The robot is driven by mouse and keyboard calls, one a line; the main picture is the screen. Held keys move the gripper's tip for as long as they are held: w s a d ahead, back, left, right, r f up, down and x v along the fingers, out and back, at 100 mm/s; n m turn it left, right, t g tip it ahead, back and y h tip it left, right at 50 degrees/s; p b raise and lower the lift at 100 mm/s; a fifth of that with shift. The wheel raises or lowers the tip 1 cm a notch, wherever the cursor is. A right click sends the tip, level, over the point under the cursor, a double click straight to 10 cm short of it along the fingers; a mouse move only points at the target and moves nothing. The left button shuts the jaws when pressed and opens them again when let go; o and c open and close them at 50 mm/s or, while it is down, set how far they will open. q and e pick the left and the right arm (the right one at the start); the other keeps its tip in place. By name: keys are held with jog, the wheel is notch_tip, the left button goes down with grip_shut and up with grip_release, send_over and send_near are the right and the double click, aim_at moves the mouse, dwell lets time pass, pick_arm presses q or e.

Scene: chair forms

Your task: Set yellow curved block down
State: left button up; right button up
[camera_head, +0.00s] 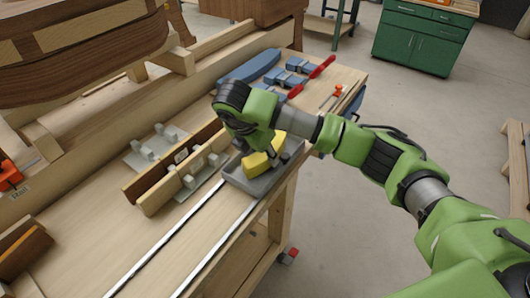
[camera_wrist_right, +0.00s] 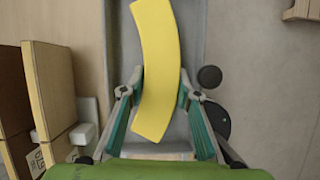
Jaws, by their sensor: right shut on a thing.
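The yellow curved block (camera_head: 256,164) is in my right gripper (camera_head: 265,153), low over the grey tray (camera_head: 236,179) near the bench's right edge. In the right wrist view the yellow curved block (camera_wrist_right: 160,65) lies lengthwise between the fingers of my right gripper (camera_wrist_right: 160,88), with the grey tray (camera_wrist_right: 120,22) behind it. The fingers stand on both sides of the block's lower half. I cannot tell whether the block touches the tray floor. My left gripper is in neither view.
Upright wooden boards in grey holders (camera_head: 180,167) stand left of the tray. Blue clamps (camera_head: 285,77) and a red-handled tool (camera_head: 312,76) lie farther back on the wooden bench (camera_head: 120,232). Metal rails run along the bench front. A green cabinet (camera_head: 420,38) stands beyond.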

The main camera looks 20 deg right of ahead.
jog(key=o, duration=1)
jog(key=shift+r, duration=0.1)
jog(key=shift+a+r+b, duration=0.2)
jog(key=shift+r+b, duration=0.1)
jog(key=b+v, duration=0.1)
jog(key=v, duration=1)
jog(key=shift+s+r, duration=0.1)
jog(key=shift+r, duration=0.05)
